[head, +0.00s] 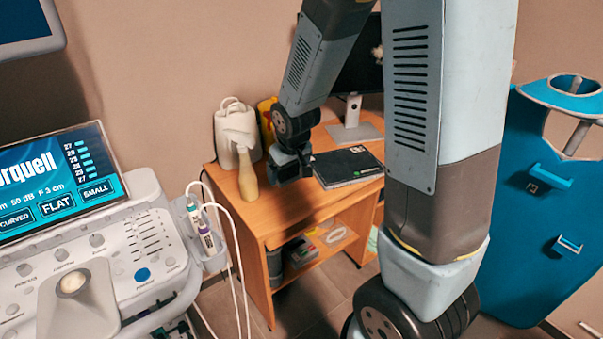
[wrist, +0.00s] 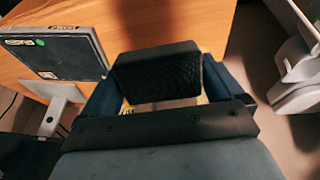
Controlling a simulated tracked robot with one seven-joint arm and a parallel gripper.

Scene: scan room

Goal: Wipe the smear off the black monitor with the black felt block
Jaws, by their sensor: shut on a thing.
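The black monitor (head: 357,72) stands on a grey stand at the back of the wooden desk, partly hidden behind my arm. A pale beige smear (head: 377,53) shows near the right of the visible screen, cut off by my arm. My gripper (head: 288,170) is over the left part of the desk, in front and left of the monitor, apart from it. In the wrist view my gripper (wrist: 160,82) is shut on the black felt block (wrist: 158,72), which sits between the two fingers. In the head view the block cannot be told from the dark gripper.
An ultrasound console (head: 100,250) is at the front left.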

